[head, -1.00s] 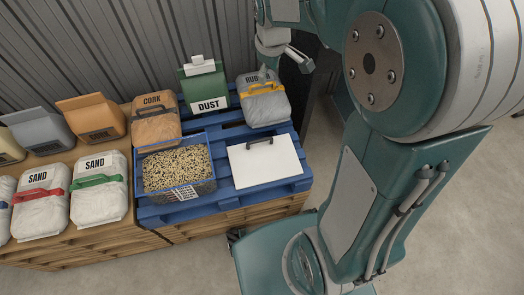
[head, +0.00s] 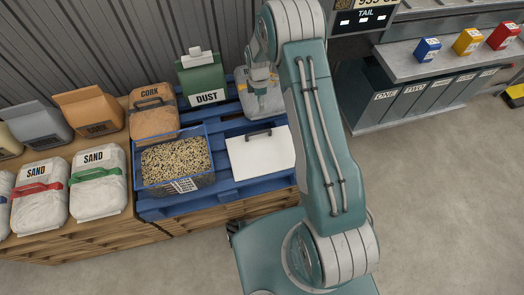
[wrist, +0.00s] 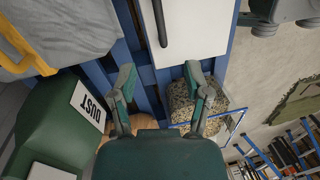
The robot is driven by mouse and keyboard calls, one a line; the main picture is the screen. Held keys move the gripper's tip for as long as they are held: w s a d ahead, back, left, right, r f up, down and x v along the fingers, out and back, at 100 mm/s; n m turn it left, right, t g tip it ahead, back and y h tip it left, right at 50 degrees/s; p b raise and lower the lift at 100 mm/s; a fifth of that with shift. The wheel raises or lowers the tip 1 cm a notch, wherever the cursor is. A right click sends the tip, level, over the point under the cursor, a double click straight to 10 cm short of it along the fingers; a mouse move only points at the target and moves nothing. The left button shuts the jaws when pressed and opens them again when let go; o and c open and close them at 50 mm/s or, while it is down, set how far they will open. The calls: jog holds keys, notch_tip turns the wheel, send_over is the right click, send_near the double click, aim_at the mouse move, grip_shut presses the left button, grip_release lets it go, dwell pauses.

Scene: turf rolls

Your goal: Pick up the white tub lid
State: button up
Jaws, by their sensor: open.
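The white tub lid (head: 260,157) is a flat white panel with a dark bar handle (head: 258,133) along its far side. It lies on the blue pallet (head: 217,187). In the wrist view the white lid (wrist: 205,28) and its dark handle (wrist: 160,22) show at the top, beyond the fingertips. My gripper (head: 261,108) points down in front of the grey bag, behind the lid in the head view. In the wrist view my gripper (wrist: 160,78) has its two fingers spread with nothing between them, apart from the handle.
A blue crate of pellets (head: 177,187) stands left of the lid. Behind are a green DUST container (head: 205,82), a brown CORK bag (head: 153,122) and the grey bag (head: 250,80) with a yellow handle. Sand bags (head: 98,195) lie left. Bins (head: 430,100) stand at right.

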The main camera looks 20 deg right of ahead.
jog(key=n, duration=0.1)
send_near(263, 131)
jog(key=shift+g, duration=0.3)
notch_tip(263, 131, down, 5)
jog(key=shift+s, duration=0.2)
jog(key=f, duration=0.5)
jog(key=shift+s+f, duration=0.3)
jog(key=shift+f, duration=0.05)
grip_shut()
